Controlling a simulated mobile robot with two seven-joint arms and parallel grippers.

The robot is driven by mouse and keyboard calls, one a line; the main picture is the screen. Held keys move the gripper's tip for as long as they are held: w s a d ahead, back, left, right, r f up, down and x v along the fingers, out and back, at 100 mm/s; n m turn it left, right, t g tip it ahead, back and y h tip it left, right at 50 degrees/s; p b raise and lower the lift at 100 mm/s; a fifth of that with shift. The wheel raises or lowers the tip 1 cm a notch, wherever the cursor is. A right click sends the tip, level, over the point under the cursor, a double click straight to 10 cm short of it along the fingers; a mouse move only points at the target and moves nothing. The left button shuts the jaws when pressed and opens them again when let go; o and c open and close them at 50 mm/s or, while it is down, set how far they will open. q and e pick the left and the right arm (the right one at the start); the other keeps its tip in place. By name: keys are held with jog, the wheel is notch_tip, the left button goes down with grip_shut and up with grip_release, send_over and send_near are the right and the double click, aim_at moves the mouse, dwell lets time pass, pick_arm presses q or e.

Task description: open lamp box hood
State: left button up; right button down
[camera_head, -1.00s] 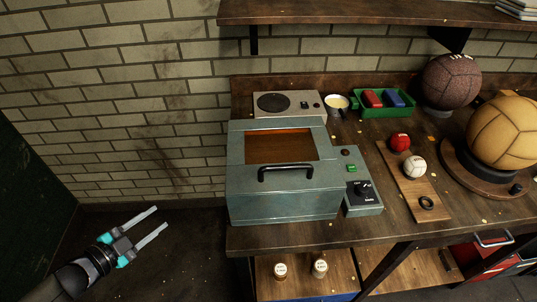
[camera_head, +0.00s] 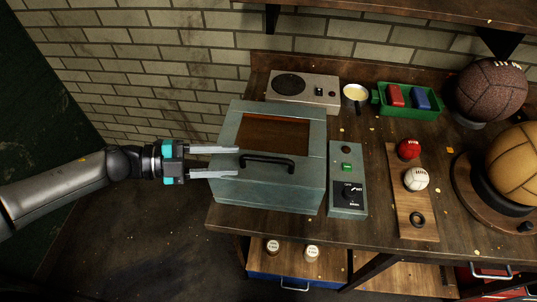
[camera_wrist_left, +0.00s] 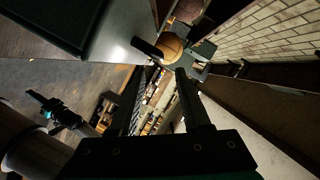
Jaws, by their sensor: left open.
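The lamp box (camera_head: 262,193) is a grey-green metal box on the bench. Its hood has a brown window (camera_head: 275,133) and looks closed. A black bar handle (camera_head: 268,160) runs across the hood below the window. My left gripper (camera_head: 237,161) is open, reaching in from the left, with its two fingertips at the left end of the handle. I cannot tell whether they touch it. The fingers also show in the left wrist view (camera_wrist_left: 160,75). What looks like my right gripper (camera_wrist_left: 50,112) shows small in the left wrist view; its jaws are unclear.
A control panel (camera_head: 347,190) adjoins the box on the right. Behind are a speaker unit (camera_head: 302,90), a pale cup (camera_head: 355,94) and a green tray (camera_head: 408,110). A board (camera_head: 411,208) with small balls and larger balls stand rightward. A shelf (camera_head: 400,15) overhangs the back.

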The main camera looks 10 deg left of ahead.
aim_at(259, 160)
pick_arm(q)
jog(key=p+x, duration=0.1)
jog(key=x, duration=0.8)
jog(key=shift+w+d, duration=0.1)
jog(key=shift+d, duration=0.05)
grip_shut()
jog(key=shift+f, duration=0.1)
dwell(1.0)
